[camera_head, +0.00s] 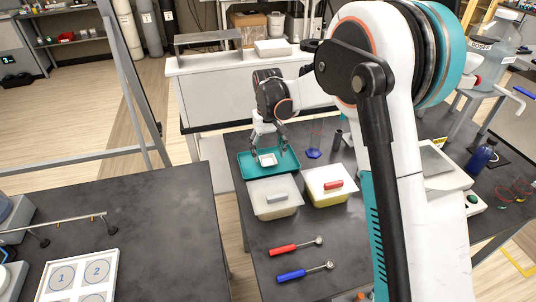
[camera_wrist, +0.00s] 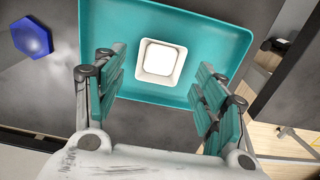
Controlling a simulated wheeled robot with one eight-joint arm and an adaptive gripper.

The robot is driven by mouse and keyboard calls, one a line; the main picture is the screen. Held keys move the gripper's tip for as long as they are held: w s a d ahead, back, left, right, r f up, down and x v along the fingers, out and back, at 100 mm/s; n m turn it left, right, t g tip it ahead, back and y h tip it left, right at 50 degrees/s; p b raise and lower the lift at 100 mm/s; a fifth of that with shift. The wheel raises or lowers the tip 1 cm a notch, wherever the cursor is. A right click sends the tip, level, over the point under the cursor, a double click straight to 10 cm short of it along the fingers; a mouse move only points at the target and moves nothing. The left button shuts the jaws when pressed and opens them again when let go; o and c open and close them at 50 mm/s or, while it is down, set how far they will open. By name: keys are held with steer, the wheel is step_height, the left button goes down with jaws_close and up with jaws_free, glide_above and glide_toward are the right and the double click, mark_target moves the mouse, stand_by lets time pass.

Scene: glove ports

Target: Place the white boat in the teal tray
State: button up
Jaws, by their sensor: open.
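The teal tray (camera_head: 287,165) lies on the dark bench in the head view, and it fills the middle of the wrist view (camera_wrist: 205,30). The white boat (camera_head: 267,160), a small square white dish, rests on the tray floor. It shows between the fingers in the wrist view (camera_wrist: 160,57). My gripper (camera_head: 269,152) is over the tray with its fingers spread on either side of the boat. In the wrist view both teal-padded fingers (camera_wrist: 158,95) stand wide apart, with clear gaps to the boat and nothing between the pads.
Red (camera_head: 290,247) and blue (camera_head: 300,273) handled tools lie nearer. A blue bottle (camera_head: 481,157) is farther right.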

mark_target(268, 162)
step_height(268, 162, up, 9)
steer(key=p, duration=0.2)
steer(key=s+d+r+t, duration=0.2)
steer(key=s+d+r, duration=0.4)
steer(key=s+r, duration=0.25)
steer(key=s+d+m+t, duration=0.1)
steer(key=s+d, duration=0.3)
steer(key=s, duration=0.8)
steer(key=s+d+r+m+t, duration=0.1)
steer(key=s+d+t, duration=0.3)
steer(key=s, duration=0.8)
steer(key=shift+s+d, duration=0.35)
steer(key=shift+d, duration=0.2)
steer(key=shift+f+b, duration=0.6)
